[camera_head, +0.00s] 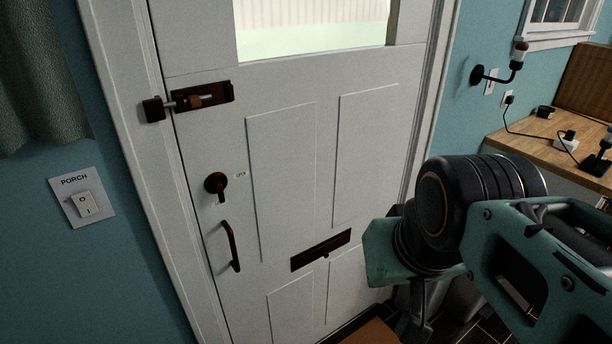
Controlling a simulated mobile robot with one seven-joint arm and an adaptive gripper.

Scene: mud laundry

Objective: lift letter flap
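The letter flap (320,250) is a dark brown plate set low in the white door (215,128).
The door carries a sliding bolt (203,97), a round lock knob (216,184) and a pull handle (231,246). A porch switch (84,203) is on the left wall. A wooden counter (545,127) with cables and a wall lamp (497,75) are at right.

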